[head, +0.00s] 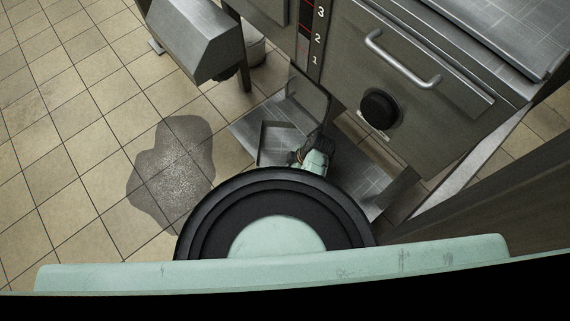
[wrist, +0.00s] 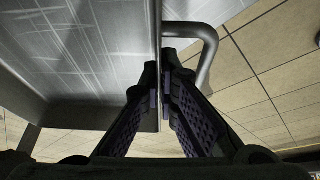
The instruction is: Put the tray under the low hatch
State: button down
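The tray (head: 282,142) is a dark square metal pan with raised rims. In the head view it lies low beside the machine front, over a shiny plate. My gripper (head: 299,160) is at its near edge, partly hidden by my own arm. In the wrist view my gripper (wrist: 160,90) has its two fingers close together on either side of a thin metal wall, which appears to be the tray's (wrist: 115,35). A bent bar handle (wrist: 210,50) sticks out to the right of this wall. A dark panel (head: 309,97), apparently the low hatch, stands open just behind the tray.
The machine front has a door with a bar handle (head: 403,62) and a black knob (head: 380,109). A metal chute (head: 195,40) stands at upper left. A wet patch (head: 173,172) lies on the tiles.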

jog(key=w, duration=0.1)
jog(key=w+b, duration=0.1)
jog(key=w, duration=0.1)
jog(key=w+a+b, duration=0.1)
jog(key=w, duration=0.1)
jog(key=shift+a+f, duration=0.1)
jog(key=shift+f, duration=0.2)
jog(key=f+b, duration=0.1)
jog(key=b, duration=0.1)
jog(key=f+b, duration=0.2)
jog(key=shift+w+f, duration=0.2)
jog(key=shift+f, duration=0.1)
jog(key=shift+r, duration=0.15)
jog(key=c, duration=2.3)
grip_release()
jog(key=shift+s+f, duration=0.1)
jog(key=shift+f, duration=0.1)
jog(key=o, duration=0.5)
jog(key=p+v, duration=0.1)
jog(key=v, duration=1.1)
